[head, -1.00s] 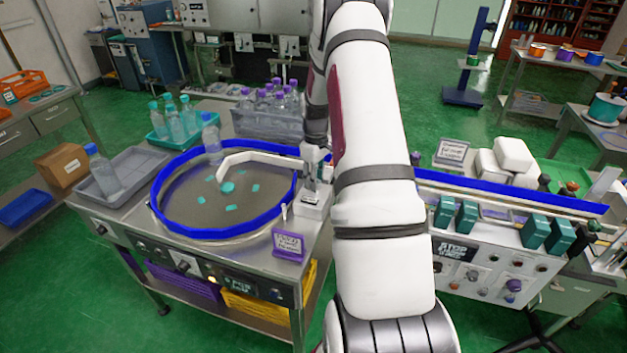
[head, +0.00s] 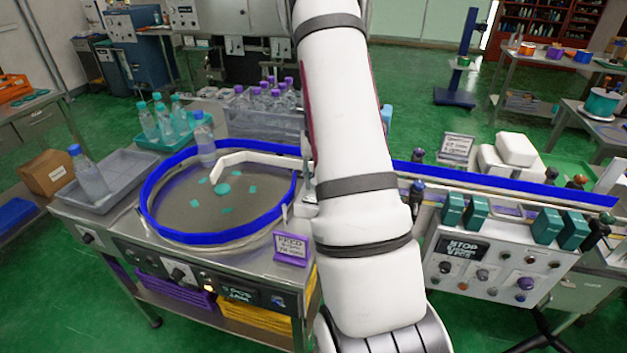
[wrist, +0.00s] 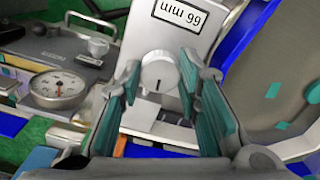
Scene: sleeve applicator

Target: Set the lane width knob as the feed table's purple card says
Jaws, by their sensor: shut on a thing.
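The purple card (head: 290,249) stands at the feed table's (head: 262,262) front right corner; its heading seems to read FEED, the smaller lines are too small to read. In the wrist view the lane width knob (wrist: 158,71) is a pale round dial with a dark pointer mark towards the bottom of the picture. A white plate above it reads 66 mm (wrist: 180,14), upside down in the picture. My gripper (wrist: 160,80), with teal finger pads, is shut on the knob, one finger at each side. In the head view my arm hides the gripper and knob.
A round turntable with a blue rim (head: 222,238) is left of my arm. A blue-railed conveyor (head: 500,186) runs right, above a control panel (head: 490,265). Bottles (head: 90,175) stand in trays behind and left. A round gauge (wrist: 58,90) is left of the knob in the wrist view.

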